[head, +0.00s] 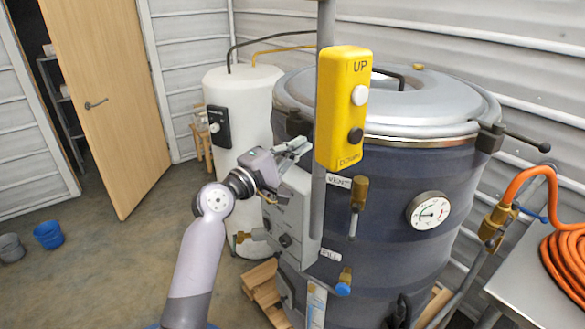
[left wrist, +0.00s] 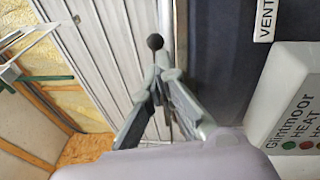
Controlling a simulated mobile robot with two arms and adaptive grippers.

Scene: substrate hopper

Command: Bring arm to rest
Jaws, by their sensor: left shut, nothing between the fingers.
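My left arm comes up from the bottom of the head view. Its gripper (head: 296,146) is shut and empty, above the grey control box (head: 290,212) on the dark vessel's front and left of the yellow UP/DOWN pendant (head: 341,105). In the left wrist view the fingertips (left wrist: 165,68) meet, with a black ball-ended handle (left wrist: 155,42) showing just past them. Whether they touch it I cannot tell. The control box also shows at the right of that view (left wrist: 296,95). My right gripper does not show.
The large dark vessel (head: 390,225) has a grey lid, a gauge (head: 429,210) and valves. A white tank (head: 240,100) stands behind left. An orange hose (head: 568,255) lies coiled on a metal table at right. Floor at left is mostly clear, with two buckets (head: 48,235) and a door (head: 110,95).

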